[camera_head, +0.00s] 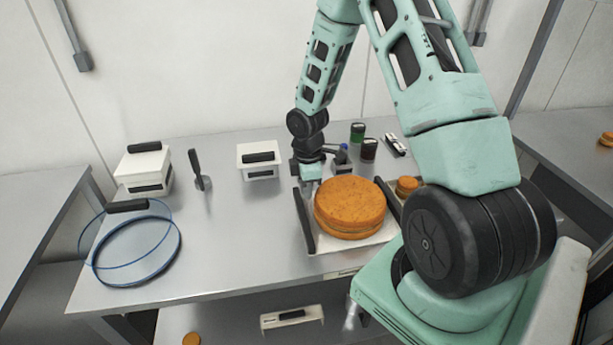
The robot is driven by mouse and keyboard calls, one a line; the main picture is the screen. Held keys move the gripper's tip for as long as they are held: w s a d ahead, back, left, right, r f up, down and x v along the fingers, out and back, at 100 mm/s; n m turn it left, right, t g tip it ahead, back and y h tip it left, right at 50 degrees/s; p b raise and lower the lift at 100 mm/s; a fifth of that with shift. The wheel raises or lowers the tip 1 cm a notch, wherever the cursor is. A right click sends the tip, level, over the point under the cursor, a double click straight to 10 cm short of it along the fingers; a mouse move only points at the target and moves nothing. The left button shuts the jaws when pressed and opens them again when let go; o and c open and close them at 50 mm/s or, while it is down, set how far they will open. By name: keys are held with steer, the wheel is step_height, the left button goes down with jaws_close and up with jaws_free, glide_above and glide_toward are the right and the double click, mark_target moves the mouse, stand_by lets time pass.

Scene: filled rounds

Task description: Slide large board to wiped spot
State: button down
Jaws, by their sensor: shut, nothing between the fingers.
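The large board (320,243) is white with a dark bar along its left side, and lies on the steel table. A big round orange-brown layered cake (350,203) sits on it and hides most of its surface. My gripper (310,187) points down at the back left of the board, close behind the cake and by the far end of the dark bar. It is shut and empty. I cannot tell whether its tips touch the board. No wiped spot can be made out on the table (235,235).
A clear round cover (136,251) with a dark blue rim lies at left. White boxes (148,172) with black handles and a dark upright tool (199,171) stand behind. Small jars (369,149) and a smaller cake (407,186) are at right. The table's left middle is bare.

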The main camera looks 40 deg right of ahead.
steer(key=shift+f, duration=1.3)
steer(key=shift+a, duration=0.1)
steer(key=w+a+b, duration=0.1)
steer(key=w+a, duration=0.3)
steer(key=a, duration=0.3)
steer(key=w+a+b, duration=0.1)
steer(key=w+a, duration=0.4)
steer(key=a, duration=0.2)
steer(key=w+a+b, duration=0.1)
steer(key=w+a, duration=0.3)
steer(key=a, duration=0.3)
steer(key=shift+w+a, duration=0.25)
steer(key=shift+a, duration=0.15)
steer(key=shift+w+a, duration=0.15)
steer(key=shift+a, duration=0.1)
steer(key=shift+r, duration=0.1)
